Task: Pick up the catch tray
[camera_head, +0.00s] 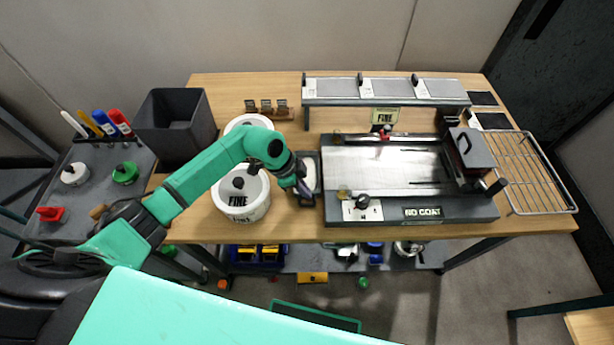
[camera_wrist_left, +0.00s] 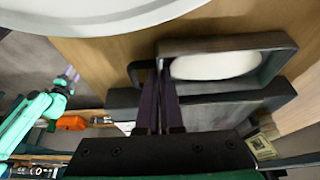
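The catch tray (camera_head: 318,180) is a small dark rectangular tray with a pale oval inside. It lies at the table's front, between a white tub and the coating machine. In the left wrist view the tray (camera_wrist_left: 285,42) is just beyond my fingers, with a dark handle loop at its left. My left gripper (camera_head: 303,187) is at the tray's left side. In the wrist view its purple fingers (camera_wrist_left: 160,78) are close together at the handle side and look shut on it; the contact is partly hidden. My right gripper (camera_wrist_left: 71,74) shows small and far off in the wrist view; its opening is unclear.
White tubs (camera_head: 240,200) stand left of the tray, close to my arm. The coating machine (camera_head: 410,208) stands close on the right. A dark bin (camera_head: 175,125) is at the back left, a wire rack (camera_head: 535,175) at the right. The table's front edge (camera_head: 290,236) is near.

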